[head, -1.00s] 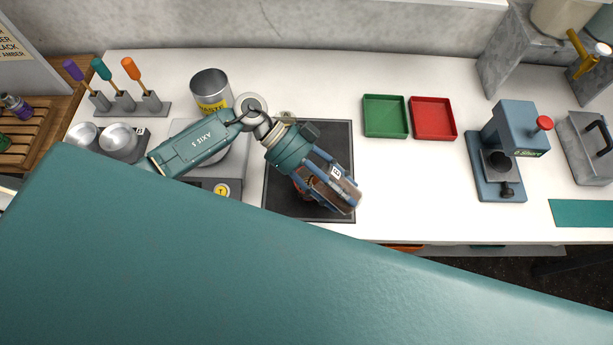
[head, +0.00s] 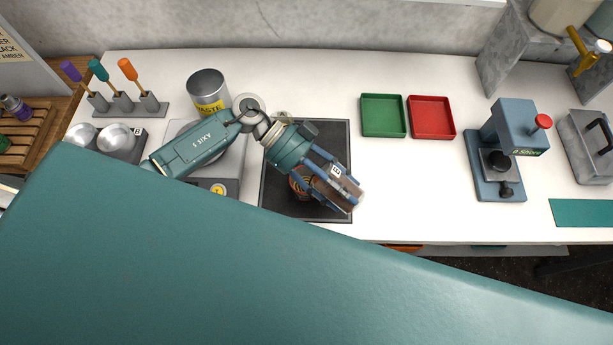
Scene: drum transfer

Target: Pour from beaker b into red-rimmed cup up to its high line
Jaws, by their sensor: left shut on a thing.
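My left gripper (head: 338,188) is shut on beaker b (head: 335,171), which carries a small "B" label and holds something brown. The beaker is tilted over the black mat (head: 335,135). The red-rimmed cup (head: 297,187) stands on the mat just left of and below the gripper, partly covered by the fingers. Its level line and fill level cannot be made out, and no clear stream shows. My right gripper is not in view.
A waste can (head: 209,97) stands at the back left, near a tool stand (head: 122,109). A green tray (head: 383,116) and a red tray (head: 432,118) lie right of the mat, with a blue press (head: 497,180) beyond. White bench is free between them.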

